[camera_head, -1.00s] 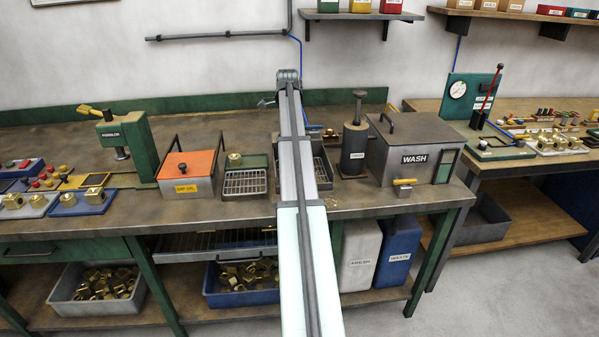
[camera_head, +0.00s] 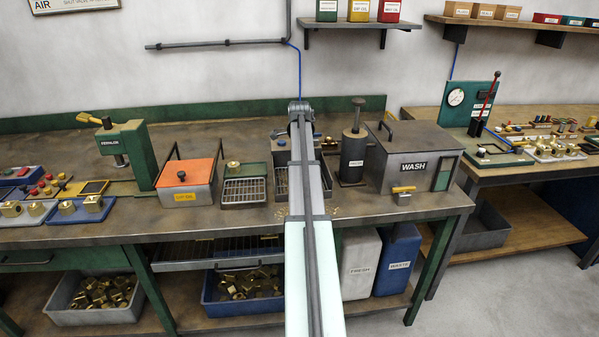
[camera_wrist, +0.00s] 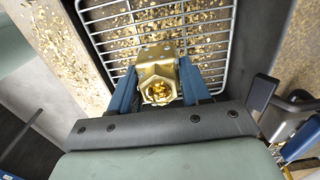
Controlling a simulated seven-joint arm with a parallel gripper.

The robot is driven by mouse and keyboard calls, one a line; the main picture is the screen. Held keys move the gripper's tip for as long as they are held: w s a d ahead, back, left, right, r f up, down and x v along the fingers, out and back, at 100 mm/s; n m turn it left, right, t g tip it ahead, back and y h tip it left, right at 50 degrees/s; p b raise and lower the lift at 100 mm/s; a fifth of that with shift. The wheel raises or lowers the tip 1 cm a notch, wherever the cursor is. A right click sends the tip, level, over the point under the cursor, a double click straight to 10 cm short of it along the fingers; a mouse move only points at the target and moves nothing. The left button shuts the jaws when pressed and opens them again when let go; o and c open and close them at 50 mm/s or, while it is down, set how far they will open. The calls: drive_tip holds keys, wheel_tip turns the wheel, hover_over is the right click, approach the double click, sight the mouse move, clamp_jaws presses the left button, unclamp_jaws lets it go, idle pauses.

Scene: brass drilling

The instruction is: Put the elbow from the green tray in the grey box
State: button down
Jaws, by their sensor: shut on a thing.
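In the wrist view my gripper (camera_wrist: 158,92) has its blue fingers on both sides of a brass elbow (camera_wrist: 157,72) and is shut on it. The elbow's hexagonal open end faces the camera. Behind it is a wire rack strewn with brass chips, in a dark tray (camera_wrist: 84,24). In the head view my arm hides the gripper and the held elbow. A small green tray (camera_head: 252,170) with a brass piece (camera_head: 233,167) lies left of the arm. A grey box (camera_head: 62,300) of brass parts stands on the lower shelf at left; another grey box (camera_head: 487,228) is at right.
A blue box (camera_head: 212,300) of brass parts stands on the lower shelf. On the bench, an orange-lidded container (camera_head: 187,172) is left of my arm; a dark cylinder (camera_head: 353,155) and the WASH box (camera_head: 400,170) are right. Bench space behind the orange-lidded container is clear.

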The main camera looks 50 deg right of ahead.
drive_tip(key=shift+f, duration=1.3)
drive_tip(key=shift+f, duration=0.1)
drive_tip(key=c, duration=0.5)
unclamp_jaws()
wheel_tip(320, 180, up, 12)
drive_tip(key=shift+r, duration=0.1)
drive_tip(key=shift+a, duration=0.1)
